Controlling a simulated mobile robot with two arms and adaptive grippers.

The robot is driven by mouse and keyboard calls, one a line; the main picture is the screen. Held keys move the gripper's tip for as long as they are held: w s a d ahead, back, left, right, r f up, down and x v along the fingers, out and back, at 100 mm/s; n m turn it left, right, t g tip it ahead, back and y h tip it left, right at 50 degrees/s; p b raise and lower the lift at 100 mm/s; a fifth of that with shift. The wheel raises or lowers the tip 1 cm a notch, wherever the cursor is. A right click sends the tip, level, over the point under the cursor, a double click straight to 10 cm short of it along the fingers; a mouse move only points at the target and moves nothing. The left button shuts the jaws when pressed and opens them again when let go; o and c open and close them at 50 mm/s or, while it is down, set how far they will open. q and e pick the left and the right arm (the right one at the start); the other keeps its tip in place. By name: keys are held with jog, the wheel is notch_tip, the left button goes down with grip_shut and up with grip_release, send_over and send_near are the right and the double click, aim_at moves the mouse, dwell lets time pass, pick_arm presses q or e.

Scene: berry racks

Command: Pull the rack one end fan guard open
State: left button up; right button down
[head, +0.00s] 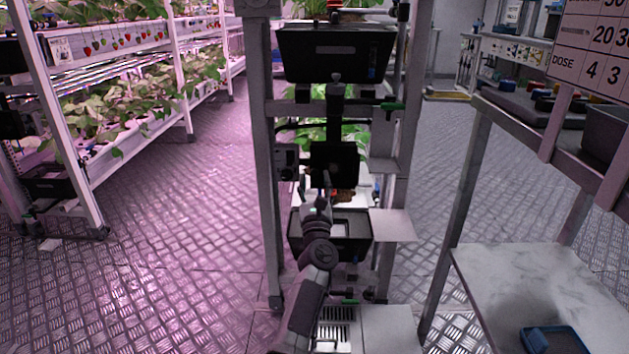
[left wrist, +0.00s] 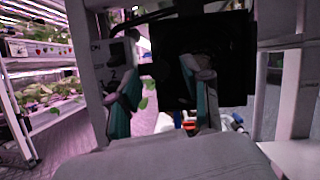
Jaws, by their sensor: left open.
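The end of a grey metal rack (head: 262,150) stands in the middle of the head view. A black square panel (head: 334,158), which looks like the fan guard, is mounted at mid height on this end. The panel fills the upper right of the left wrist view (left wrist: 232,75). My left gripper (head: 325,186) is in front of the panel's lower part. In the left wrist view its two teal-lined fingers (left wrist: 160,88) are spread, with the right finger overlapping the panel's left part. My right gripper is not in view.
A black bin (head: 335,55) sits above the panel and another black tray (head: 358,236) below it. A grey control box (head: 286,161) is left of the panel. A marble-topped table (head: 520,283) with a blue tray stands at right. The left floor aisle (head: 180,220) is clear.

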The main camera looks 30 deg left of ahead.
pick_arm(q)
jog(key=shift+x, duration=0.8)
grip_shut()
